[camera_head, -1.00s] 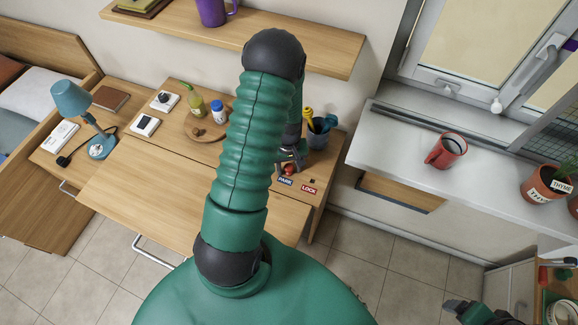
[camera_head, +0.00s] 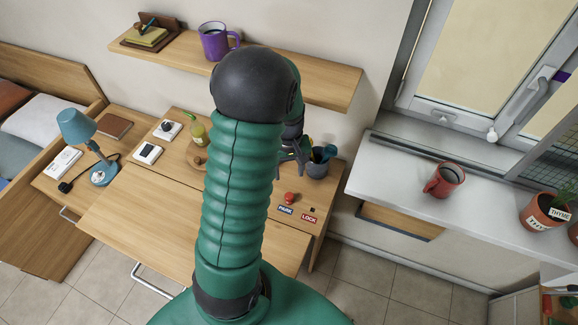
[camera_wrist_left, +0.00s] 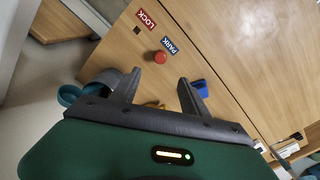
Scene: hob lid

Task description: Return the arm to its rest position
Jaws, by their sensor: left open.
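My left gripper (camera_head: 294,152) is raised above the desk near the dark tool pot, partly hidden behind my green arm. It is open and empty. The left wrist view also shows its two dark fingers (camera_wrist_left: 160,88) spread apart. The red button (camera_head: 290,197) is on the desk, clear of the fingers, beside the PARK label (camera_head: 286,210) and LOCK label (camera_head: 309,217). In the wrist view the red button (camera_wrist_left: 160,57) shows beyond the fingers. My right gripper is not in view.
The dark pot (camera_head: 317,166) stands at the desk's back right. A shelf (camera_head: 330,84) with a purple mug (camera_head: 215,42) is behind my arm. A blue lamp (camera_head: 78,130) stands left. A red mug (camera_head: 445,180) is on the sill. The desk front (camera_head: 150,215) is clear.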

